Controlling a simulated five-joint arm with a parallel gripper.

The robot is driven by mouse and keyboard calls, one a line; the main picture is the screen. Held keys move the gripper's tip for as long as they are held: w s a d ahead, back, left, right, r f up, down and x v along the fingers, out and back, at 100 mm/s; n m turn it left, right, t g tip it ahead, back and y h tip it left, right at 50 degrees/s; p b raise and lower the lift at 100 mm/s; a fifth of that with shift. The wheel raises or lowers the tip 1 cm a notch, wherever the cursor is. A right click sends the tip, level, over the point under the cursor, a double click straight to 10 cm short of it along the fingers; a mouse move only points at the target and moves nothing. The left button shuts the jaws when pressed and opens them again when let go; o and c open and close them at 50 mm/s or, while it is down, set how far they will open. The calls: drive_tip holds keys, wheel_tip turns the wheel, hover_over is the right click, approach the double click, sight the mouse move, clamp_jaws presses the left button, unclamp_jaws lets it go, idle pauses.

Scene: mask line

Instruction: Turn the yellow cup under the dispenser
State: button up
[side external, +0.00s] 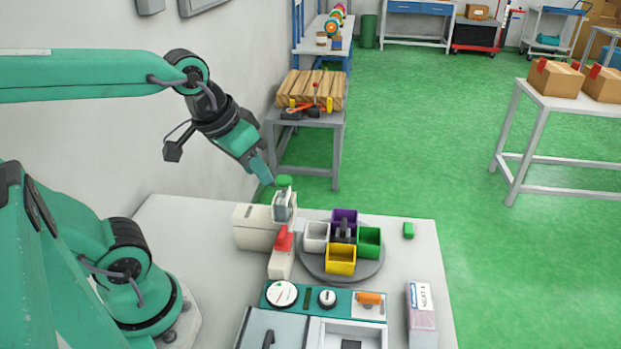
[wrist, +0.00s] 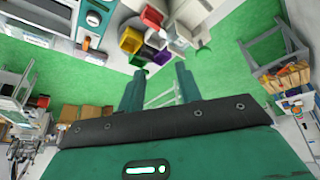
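The yellow cup (side external: 341,260) is square and sits at the front of a grey turntable (side external: 312,271), with a white cup (side external: 316,236), a purple cup (side external: 345,216) and a green cup (side external: 369,241). It also shows in the wrist view (wrist: 130,38). The cream dispenser (side external: 253,226) stands left of the turntable, and the white cup is the one nearest it. My gripper (side external: 267,180) is raised above the table near the green knob (side external: 284,181) on the dispenser; touching or apart cannot be told. In the wrist view its fingers (wrist: 158,72) are apart with nothing between them.
A red-handled device (side external: 282,253) stands in front of the dispenser. A teal panel (side external: 325,299) with dials and an orange handle lies in front. A labelled box (side external: 421,312) stands at the front right.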

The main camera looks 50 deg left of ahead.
drive_tip(key=w+d+f+n+g, duration=0.2)
drive_tip(key=w+n, duration=0.2)
drive_tip(key=w, duration=0.5)
drive_tip(key=n+g, duration=0.3)
drive_tip(key=n, duration=0.1)
hover_over(344, 224)
drive_tip(key=f, duration=0.7)
drive_tip(key=shift+s+a+f, duration=0.1)
drive_tip(key=shift+s+f, duration=0.1)
drive_tip(key=shift+f, duration=0.05)
drive_tip(key=shift+w+f, duration=0.25)
drive_tip(key=shift+f, duration=0.05)
drive_tip(key=shift+f, duration=0.1)
drive_tip(key=shift+f, duration=3.8)
clamp_jaws()
